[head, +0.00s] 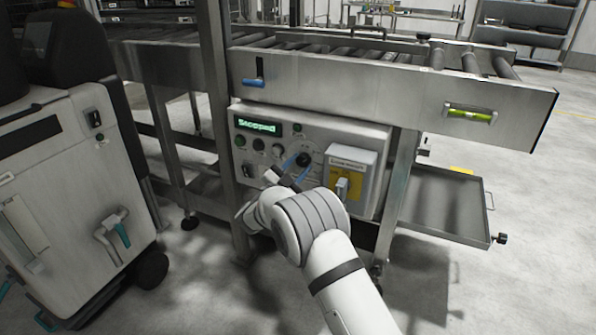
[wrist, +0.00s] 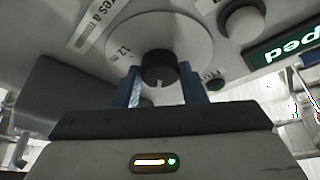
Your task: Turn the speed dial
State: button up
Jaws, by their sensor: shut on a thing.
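The speed dial is a black knob (head: 303,159) on a round pale scale plate, on the grey control panel (head: 262,150). In the wrist view the black knob (wrist: 159,68) sits at the middle of its scale plate (wrist: 185,38), with the digits "12" printed near it. My gripper (head: 297,166) reaches the knob from the front. In the wrist view its two blue fingers (wrist: 160,86) stand on either side of the knob, shut on it. The panel's green display (head: 257,125) reads "Stopped"; part of it also shows in the wrist view (wrist: 290,48).
A yellow and grey switch box (head: 350,172) is right of the dial. Several round buttons (head: 258,143) are to its left. A roller conveyor (head: 370,75) with a blue lever (head: 254,82) runs above. A metal tray (head: 445,205) juts out right. A white cabinet (head: 75,185) stands left.

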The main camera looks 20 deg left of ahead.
dwell(0.4)
jog(key=o, duration=1)
jog(key=p+v, duration=0.2)
jog(key=v, duration=0.5)
jog(key=shift+s+a+f, duration=0.1)
jog(key=shift+s+f, duration=0.1)
jog(key=shift+s, duration=0.15)
